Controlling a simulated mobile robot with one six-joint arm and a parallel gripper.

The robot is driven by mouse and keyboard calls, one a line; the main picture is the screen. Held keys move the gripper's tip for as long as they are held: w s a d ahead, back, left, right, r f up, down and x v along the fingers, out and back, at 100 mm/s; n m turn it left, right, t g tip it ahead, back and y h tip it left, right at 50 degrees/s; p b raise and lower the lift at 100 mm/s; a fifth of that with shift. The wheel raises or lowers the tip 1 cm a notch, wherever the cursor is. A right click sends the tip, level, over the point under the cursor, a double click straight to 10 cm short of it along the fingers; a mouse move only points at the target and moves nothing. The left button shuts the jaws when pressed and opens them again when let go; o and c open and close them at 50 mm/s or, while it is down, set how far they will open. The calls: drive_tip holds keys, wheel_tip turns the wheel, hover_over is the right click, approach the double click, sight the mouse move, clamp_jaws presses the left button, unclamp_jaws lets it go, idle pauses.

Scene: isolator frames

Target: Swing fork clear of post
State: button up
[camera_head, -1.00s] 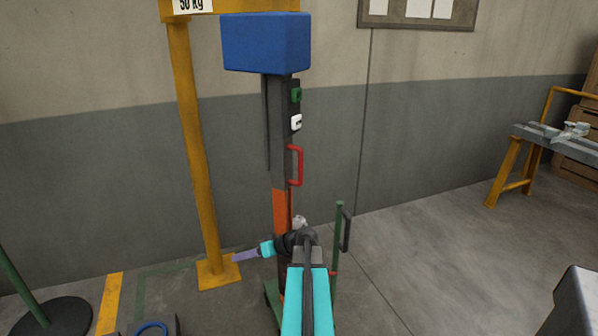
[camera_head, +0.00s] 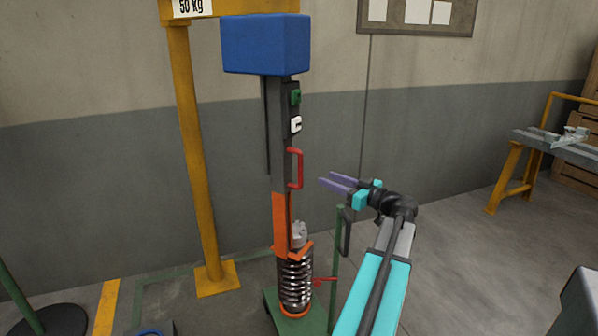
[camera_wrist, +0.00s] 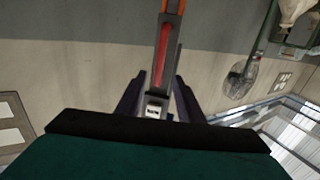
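The dark post (camera_head: 282,135) stands upright with a blue box (camera_head: 266,44) on top. A red handle (camera_head: 299,168) sticks out on its right side. Low on the post is an orange part (camera_head: 280,226) with a forked bracket above a coil spring (camera_head: 295,280); I cannot tell for sure which part is the fork. My gripper (camera_head: 324,181), with purple fingers, is open and empty, to the right of the post at about the red handle's height. In the wrist view, the post and red handle (camera_wrist: 163,60) appear between my spread fingers (camera_wrist: 158,80), apparently beyond them.
The spring stands on a green base (camera_head: 272,297), with a green upright and dark handle (camera_head: 346,232) just below my gripper. A yellow column (camera_head: 195,150) stands left of the post. A bench (camera_head: 560,145) is at the far right.

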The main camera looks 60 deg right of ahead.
sight(299, 170)
drive_tip(key=shift+w, duration=0.15)
drive_tip(key=w, duration=0.4)
drive_tip(key=w+d+p, duration=0.1)
drive_tip(key=w, duration=0.4)
drive_tip(key=w+d+p, duration=0.1)
drive_tip(key=w, duration=0.3)
drive_tip(key=shift+w+d, duration=0.15)
drive_tip(key=shift+w, duration=0.05)
clamp_jaws()
drive_tip(key=shift+a+f, duration=0.1)
drive_tip(key=shift+a, duration=0.35)
drive_tip(key=shift+d, duration=0.25)
